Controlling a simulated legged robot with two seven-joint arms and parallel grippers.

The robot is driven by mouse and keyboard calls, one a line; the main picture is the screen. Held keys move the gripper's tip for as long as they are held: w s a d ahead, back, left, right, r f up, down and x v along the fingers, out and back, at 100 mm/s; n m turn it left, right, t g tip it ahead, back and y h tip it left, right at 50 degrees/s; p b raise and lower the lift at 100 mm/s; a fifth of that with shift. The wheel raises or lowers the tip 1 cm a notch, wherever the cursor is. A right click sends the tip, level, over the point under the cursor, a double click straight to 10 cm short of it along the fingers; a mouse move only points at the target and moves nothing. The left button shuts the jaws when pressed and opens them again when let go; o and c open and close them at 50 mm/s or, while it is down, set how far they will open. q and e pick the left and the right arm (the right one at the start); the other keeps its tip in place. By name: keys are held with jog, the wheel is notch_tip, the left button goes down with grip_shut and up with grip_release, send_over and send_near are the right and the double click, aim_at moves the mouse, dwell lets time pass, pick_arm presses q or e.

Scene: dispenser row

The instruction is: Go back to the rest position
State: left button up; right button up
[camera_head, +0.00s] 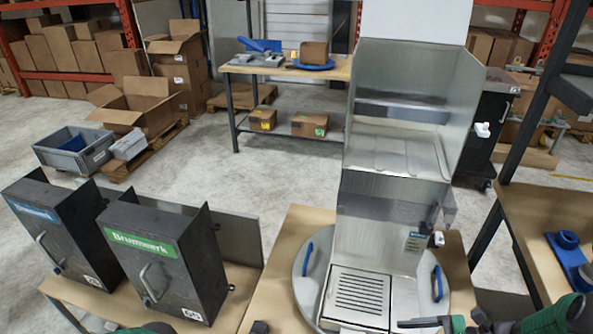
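My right gripper (440,322) comes in at the bottom right edge, with a green-and-black arm behind it. Its dark fingers point left, in front of the metal dispenser's grated tray (358,297). Nothing is clearly held in it, and its opening cannot be made out.
Two black dispenser boxes, one with a blue label (58,240) and one with a green label (165,265), stand on the left table. A steel dispenser (385,215) stands on a round plate with blue handles. A right-hand table (535,215) holds blue parts. Grey floor lies behind.

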jog(key=s+a+r+n+g+h+p, duration=0.45)
jog(key=s+n+h, duration=0.2)
jog(key=n, duration=0.35)
pick_arm(q)
jog(key=w+p+v, duration=0.2)
jog(key=p+v, duration=0.1)
jog(key=v, duration=0.5)
jog(key=shift+w+r+p, duration=0.25)
jog(key=shift+r+p, duration=0.15)
jog(key=shift+r, duration=0.15)
pick_arm(e)
jog(key=w+a+r+n+t+h, duration=0.2)
jog(key=r+n+h, duration=0.4)
jog(key=n, duration=0.4)
jog(key=shift+w+a+r+n+t, duration=0.3)
jog(key=shift+a+r+t, duration=0.2)
jog(key=shift+t, duration=0.45)
pick_arm(q)
jog(key=shift+a, duration=0.15)
pick_arm(e)
jog(key=shift+s+a, duration=0.1)
jog(key=shift+a, duration=0.05)
pick_arm(q)
jog(key=shift+c, duration=0.5)
pick_arm(e)
jog(key=shift+c, duration=0.4)
